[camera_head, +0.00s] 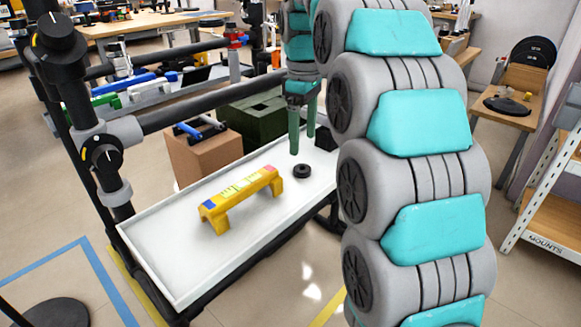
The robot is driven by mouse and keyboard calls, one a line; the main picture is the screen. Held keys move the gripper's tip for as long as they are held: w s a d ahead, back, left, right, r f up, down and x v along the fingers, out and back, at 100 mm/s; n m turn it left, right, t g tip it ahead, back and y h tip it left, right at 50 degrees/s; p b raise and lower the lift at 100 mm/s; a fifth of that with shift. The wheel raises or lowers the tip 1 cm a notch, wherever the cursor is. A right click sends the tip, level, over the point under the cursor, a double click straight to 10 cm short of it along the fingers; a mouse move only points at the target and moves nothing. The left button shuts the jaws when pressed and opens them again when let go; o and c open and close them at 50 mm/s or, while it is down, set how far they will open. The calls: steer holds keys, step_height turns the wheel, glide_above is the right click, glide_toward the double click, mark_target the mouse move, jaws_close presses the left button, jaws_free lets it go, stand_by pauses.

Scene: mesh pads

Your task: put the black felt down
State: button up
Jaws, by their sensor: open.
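A small round black piece (302,171), which looks like the black felt, lies on the white tray table (165,262), right of the yellow stand. It has a paler spot at its centre. My gripper (302,146), with two green fingers pointing down, is open just behind and above this piece. I see nothing between the fingers, and they look apart from the piece. My arm's large grey and teal links hide part of the right side of the tray.
A yellow bridge-shaped stand (240,196) with coloured patches stands mid-tray. A dark block (325,139) sits near the tray's far right. Behind are a cardboard box (198,158) and a green crate (252,122). A black rail frame (195,105) runs along the left. The tray's near end is bare.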

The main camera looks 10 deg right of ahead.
mark_target(302, 171)
step_height(302, 171, down, 2)
steer(key=shift+w+d+f+p, duration=0.1)
steer(key=shift+d+f+p, duration=0.1)
steer(key=shift+f, duration=1.2)
steer(key=shift+w+d+f+p, duration=0.1)
steer(key=shift+f+p, duration=0.05)
steer(key=shift+f, duration=1.25)
steer(key=shift+c, duration=0.2)
jaws_close()
